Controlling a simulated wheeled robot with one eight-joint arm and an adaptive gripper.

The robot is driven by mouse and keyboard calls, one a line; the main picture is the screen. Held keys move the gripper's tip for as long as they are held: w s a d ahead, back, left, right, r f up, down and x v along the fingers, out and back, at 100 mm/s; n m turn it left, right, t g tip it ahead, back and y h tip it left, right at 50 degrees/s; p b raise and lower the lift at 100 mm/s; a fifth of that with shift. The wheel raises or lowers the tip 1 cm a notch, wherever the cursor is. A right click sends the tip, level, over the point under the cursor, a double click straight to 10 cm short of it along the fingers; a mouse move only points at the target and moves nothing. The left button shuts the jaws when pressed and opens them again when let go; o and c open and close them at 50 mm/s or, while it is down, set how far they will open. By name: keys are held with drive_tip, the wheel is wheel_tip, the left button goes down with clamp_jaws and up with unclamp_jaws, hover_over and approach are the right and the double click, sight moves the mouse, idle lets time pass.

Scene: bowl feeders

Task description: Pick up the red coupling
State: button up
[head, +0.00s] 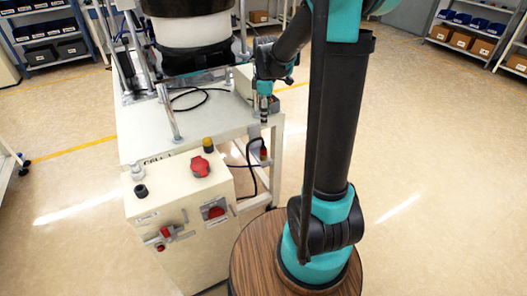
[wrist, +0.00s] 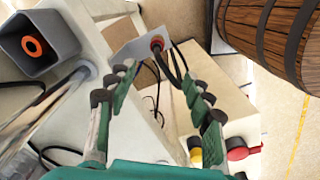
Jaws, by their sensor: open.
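A red fitting (head: 200,167) sits on top of the cream control cabinet; in the wrist view it shows at the lower right (wrist: 237,151). A second, smaller red piece (head: 263,152) is at a bracket on the table's side, and shows in the wrist view (wrist: 157,43) in a pale plate with dark cables beside it. I cannot tell for sure which is the red coupling. My gripper (head: 263,110) is above the table's right end, above the bracket. Its fingers are apart and empty in the wrist view (wrist: 160,78), with the plate beyond their tips.
A yellow-capped piece (head: 208,145) and a black knob (head: 141,190) stand near the red fitting. A metal post (head: 170,112) rises from the table. A grey square holder (wrist: 37,42) with an orange ring is left. A wooden barrel (wrist: 275,35) is upper right. Floor at right is clear.

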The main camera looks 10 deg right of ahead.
approach(264, 146)
drive_tip(key=shift+n, duration=0.3)
wheel_tip(264, 146, down, 6)
drive_tip(key=shift+d+r, duration=0.1)
drive_tip(key=shift+w+a+f, duration=0.1)
drive_tip(key=shift+f, duration=1.15)
drive_tip(key=shift+a+f, duration=0.1)
drive_tip(key=shift+f, duration=1.2)
clamp_jaws()
